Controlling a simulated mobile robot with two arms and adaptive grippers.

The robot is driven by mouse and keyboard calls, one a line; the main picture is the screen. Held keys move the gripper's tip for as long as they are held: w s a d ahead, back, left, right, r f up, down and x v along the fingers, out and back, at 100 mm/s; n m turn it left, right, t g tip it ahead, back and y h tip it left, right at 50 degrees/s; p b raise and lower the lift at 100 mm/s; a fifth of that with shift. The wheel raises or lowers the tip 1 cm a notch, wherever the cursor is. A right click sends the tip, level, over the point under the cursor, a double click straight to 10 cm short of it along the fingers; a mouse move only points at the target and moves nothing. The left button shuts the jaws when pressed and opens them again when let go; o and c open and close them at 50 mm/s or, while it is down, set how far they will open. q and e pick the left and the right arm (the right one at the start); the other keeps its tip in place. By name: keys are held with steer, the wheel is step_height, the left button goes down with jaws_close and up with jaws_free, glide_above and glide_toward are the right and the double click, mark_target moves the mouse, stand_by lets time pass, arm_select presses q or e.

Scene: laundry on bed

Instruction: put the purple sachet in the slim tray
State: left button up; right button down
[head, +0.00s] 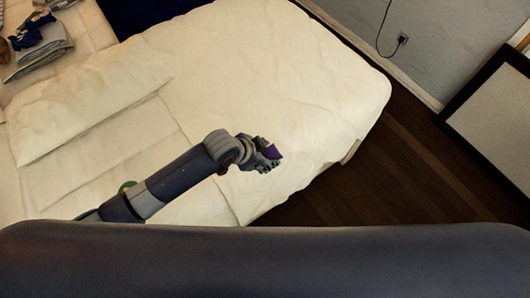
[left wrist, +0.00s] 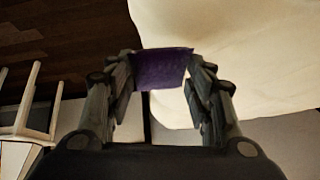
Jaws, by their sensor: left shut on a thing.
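The purple sachet (left wrist: 162,69) is between the fingers of my left gripper (left wrist: 160,85) in the left wrist view, with both fingers against its sides. In the head view the sachet (head: 273,151) shows as a small purple patch at the tip of my left gripper (head: 268,159). The gripper is over the pale bed, near its lower right part. I see no slim tray in either view. My right gripper is not in view.
The cream bed (head: 290,70) fills much of the head view, and its cover is mostly clear. Folded clothes (head: 38,45) lie at the upper left. Dark wooden floor (head: 385,180) and a framed panel (head: 500,120) are on the right. A white-legged piece of furniture (left wrist: 30,100) shows in the left wrist view.

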mark_target(265, 155)
arm_select(q)
steer(key=shift+w, duration=1.1)
step_height(265, 155, down, 2)
steer(key=shift+s+f+p, duration=0.15)
steer(key=shift+f+p, duration=0.1)
steer(key=shift+p, duration=0.35)
steer(key=shift+f, duration=0.4)
steer(key=shift+f, duration=0.2)
steer(key=o, duration=0.9)
steer(key=shift+c, duration=0.2)
